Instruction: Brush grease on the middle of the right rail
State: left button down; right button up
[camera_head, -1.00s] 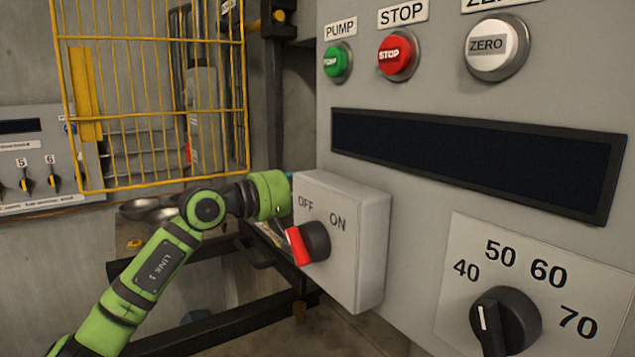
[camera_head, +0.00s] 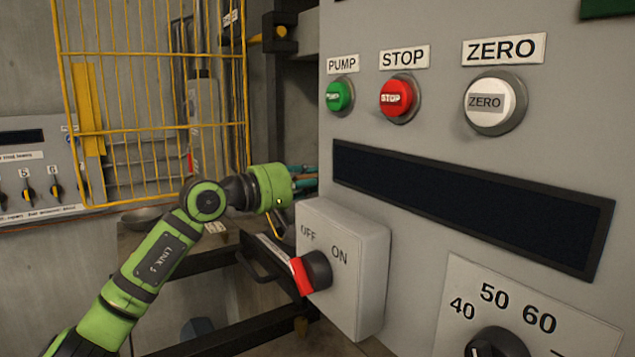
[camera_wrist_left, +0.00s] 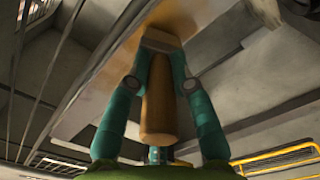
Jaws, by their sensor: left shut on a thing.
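My left gripper (camera_head: 304,174) reaches in from the left above the OFF/ON switch box, its fingertips hidden behind the large grey panel. In the left wrist view its teal fingers (camera_wrist_left: 159,70) are shut on a brush with a round wooden handle (camera_wrist_left: 157,112). The brush's far end lies close to a tan and grey surface (camera_wrist_left: 105,75); I cannot tell whether they touch. I cannot make out any grease, nor which part is the right rail. My right gripper is not in view.
The grey control panel (camera_head: 450,55) fills the right side, with the switch box (camera_head: 365,255) jutting out beside my arm. A yellow wire guard (camera_head: 150,125) stands at the back left. A metal bowl (camera_head: 147,214) sits behind my arm. A dark frame (camera_head: 225,325) runs below.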

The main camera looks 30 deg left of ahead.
pick_arm(q)
jog(key=shift+r+p, duration=1.75)
jog(key=shift+r, duration=0.95)
jog(key=shift+r+p, duration=1.2)
jog(key=shift+r, duration=0.25)
notch_tip(320, 180, up, 9)
jog(key=p, duration=0.7)
jog(key=b+v, duration=0.5)
jog(key=v, duration=0.3)
jog(key=shift+s+a, duration=0.2)
jog(key=shift+s, duration=0.15)
